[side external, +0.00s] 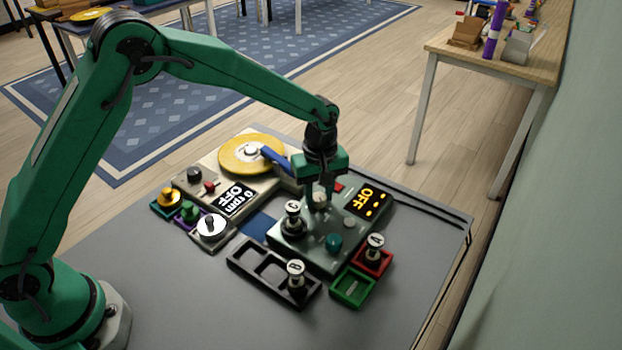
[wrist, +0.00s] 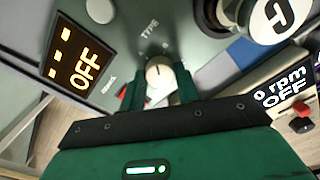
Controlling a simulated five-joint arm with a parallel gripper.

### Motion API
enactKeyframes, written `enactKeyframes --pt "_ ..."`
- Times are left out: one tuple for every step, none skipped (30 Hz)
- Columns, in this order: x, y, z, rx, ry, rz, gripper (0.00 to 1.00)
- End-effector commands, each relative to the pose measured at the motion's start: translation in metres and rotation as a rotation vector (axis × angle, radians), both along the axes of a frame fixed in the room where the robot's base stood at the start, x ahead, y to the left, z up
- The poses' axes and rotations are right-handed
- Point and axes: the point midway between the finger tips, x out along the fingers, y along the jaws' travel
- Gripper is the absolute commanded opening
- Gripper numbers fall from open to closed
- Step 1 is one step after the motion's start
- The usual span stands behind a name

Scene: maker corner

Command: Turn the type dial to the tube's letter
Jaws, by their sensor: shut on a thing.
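The type dial (wrist: 158,72) is a pale round knob with a dark pointer line, on the grey-green tester (side external: 318,243) under the printed word TYPE. The small letters around it are too blurred to read. My gripper (wrist: 159,88) points down with one finger on each side of the dial, shut on it; it also shows in the side view (side external: 320,199). The tube marked C (wrist: 268,14) stands upright on the tester, left of my gripper in the side view (side external: 292,210). The tester's display (side external: 368,201) reads OFF in orange.
Tube B (side external: 295,270) stands in the black rack (side external: 245,262), and tube A (side external: 375,242) in a red tray. A green tray (side external: 352,288) sits in front of the tester. A turntable (side external: 250,153) with a yellow disc, its display reading 0 rpm OFF, stands behind left.

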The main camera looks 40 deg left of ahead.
Motion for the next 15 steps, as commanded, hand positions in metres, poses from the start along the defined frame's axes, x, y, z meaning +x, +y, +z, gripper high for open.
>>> enactKeyframes --pt "-0.0001 -0.0001 0.0007 0.000 0.000 -0.043 0.09" --pt "-0.0001 -0.0001 0.0007 0.000 0.000 -0.071 0.09" --pt "-0.0001 -0.0001 0.0007 0.000 0.000 -0.110 0.09" --pt "-0.0001 -0.0001 0.0007 0.000 0.000 -0.138 0.09" --pt "-0.0001 -0.0001 0.0007 0.000 0.000 -0.166 0.09" --pt "0.0000 0.0000 0.0008 0.000 0.000 -0.205 0.09" --pt "0.0000 0.0000 0.0008 0.000 0.000 -0.233 0.09" --pt "0.0000 0.0000 0.0008 0.000 0.000 -0.261 0.09" --pt "-0.0001 -0.0001 0.0008 0.000 0.000 -0.300 0.09" --pt "-0.0001 -0.0001 0.0008 0.000 0.000 -0.328 0.09" --pt "-0.0001 -0.0001 0.0008 0.000 0.000 -0.356 0.09" --pt "-0.0001 -0.0001 0.0008 0.000 0.000 -0.395 0.09" --pt "-0.0001 -0.0001 0.0008 0.000 0.000 -0.423 0.09" --pt "-0.0001 -0.0001 0.0008 0.000 0.000 -0.451 0.09" --pt "-0.0001 -0.0001 0.0008 0.000 0.000 -0.490 0.09"
